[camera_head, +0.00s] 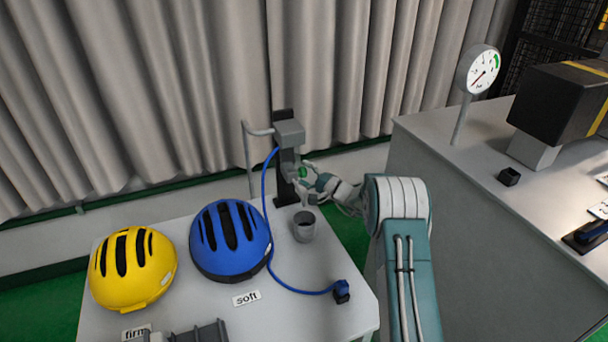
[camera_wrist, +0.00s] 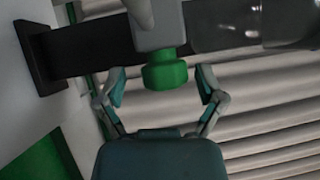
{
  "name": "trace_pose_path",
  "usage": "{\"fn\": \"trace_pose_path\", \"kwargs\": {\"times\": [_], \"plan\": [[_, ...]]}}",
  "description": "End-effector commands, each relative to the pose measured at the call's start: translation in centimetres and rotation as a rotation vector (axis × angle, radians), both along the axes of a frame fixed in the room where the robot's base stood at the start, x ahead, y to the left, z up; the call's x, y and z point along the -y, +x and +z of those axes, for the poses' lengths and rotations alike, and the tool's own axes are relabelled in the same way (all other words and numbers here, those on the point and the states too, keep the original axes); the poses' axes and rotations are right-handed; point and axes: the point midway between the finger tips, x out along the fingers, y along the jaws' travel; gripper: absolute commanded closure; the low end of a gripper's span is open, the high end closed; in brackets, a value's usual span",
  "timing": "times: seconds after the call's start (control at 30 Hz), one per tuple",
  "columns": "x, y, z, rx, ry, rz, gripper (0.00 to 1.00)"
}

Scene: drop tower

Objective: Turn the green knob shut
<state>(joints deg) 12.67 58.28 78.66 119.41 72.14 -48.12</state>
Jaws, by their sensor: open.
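The green knob (camera_head: 302,172) sits on the grey fitting (camera_head: 289,140) of a black upright stand at the back of the white table. In the wrist view the knob (camera_wrist: 165,75) is a short green cylinder on a grey body. My gripper (camera_head: 307,174) is at the knob in the head view. In the wrist view my gripper (camera_wrist: 164,88) is open, with one finger on each side of the knob and a visible gap to both. Part of the knob is hidden by my fingers in the head view.
A grey cup (camera_head: 304,227) stands below the knob. A blue hose (camera_head: 264,190) runs from the fitting to the table. A blue helmet (camera_head: 230,240) and a yellow helmet (camera_head: 133,268) lie to the left. A grey counter (camera_head: 470,215) with a gauge (camera_head: 478,70) is at right.

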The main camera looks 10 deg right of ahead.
Motion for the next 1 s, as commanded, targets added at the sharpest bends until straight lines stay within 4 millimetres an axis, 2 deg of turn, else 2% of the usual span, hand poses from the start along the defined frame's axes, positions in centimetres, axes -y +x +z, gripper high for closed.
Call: {"fn": "trace_pose_path", "kwargs": {"times": [0.17, 0.6, 0.8, 1.0], "plan": [[1.2, -1.1, -0.2, -0.001, -0.001, -0.002, 0.13], [7.1, -7.3, -1.2, -0.003, -0.001, -0.003, 0.13], [8.1, -8.5, -1.3, -0.003, 0.000, 0.000, 0.13], [8.2, -8.6, -1.3, -0.002, -0.001, 0.000, 0.13]]}}
